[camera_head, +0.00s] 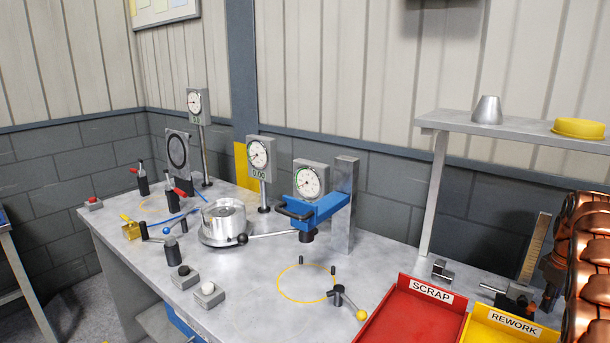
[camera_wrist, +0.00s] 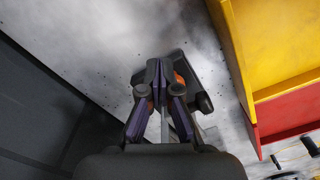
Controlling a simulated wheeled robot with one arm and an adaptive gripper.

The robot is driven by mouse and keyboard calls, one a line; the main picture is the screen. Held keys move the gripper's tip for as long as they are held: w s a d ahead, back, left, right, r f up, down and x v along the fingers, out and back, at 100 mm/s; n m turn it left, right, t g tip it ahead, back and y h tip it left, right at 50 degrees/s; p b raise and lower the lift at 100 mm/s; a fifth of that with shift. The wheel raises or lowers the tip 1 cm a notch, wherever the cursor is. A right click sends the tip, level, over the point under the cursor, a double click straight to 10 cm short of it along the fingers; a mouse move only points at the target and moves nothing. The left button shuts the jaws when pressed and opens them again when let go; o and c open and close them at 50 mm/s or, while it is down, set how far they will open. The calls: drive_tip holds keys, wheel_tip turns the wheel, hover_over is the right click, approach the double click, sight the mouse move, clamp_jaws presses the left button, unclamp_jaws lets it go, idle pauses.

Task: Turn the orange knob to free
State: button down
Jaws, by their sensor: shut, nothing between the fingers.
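The orange knob (camera_head: 531,307) is a small orange spot on a dark and grey fixture (camera_head: 513,298) at the right of the bench, behind the yellow bin. In the wrist view, an orange part (camera_wrist: 180,79) shows just right of my gripper's fingertips (camera_wrist: 156,68), on a grey fixture with a dark rounded lever end. My fingers are shut together and hold nothing. They partly hide the fixture. I cannot tell whether they touch the knob. The knob's setting is too small to read.
The red SCRAP bin (camera_head: 385,318) and the yellow REWORK bin (camera_head: 478,327) stand close in front of the fixture. An upright scale (camera_head: 535,248) rises behind it, and a shelf (camera_head: 500,127) hangs above. A blue clamp arm, dial gauges and levers occupy the bench to the left.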

drive_tip(key=shift+s+r+p, duration=0.1)
drive_tip(key=shift+r+p, duration=0.85)
drive_tip(key=shift+r, duration=1.7)
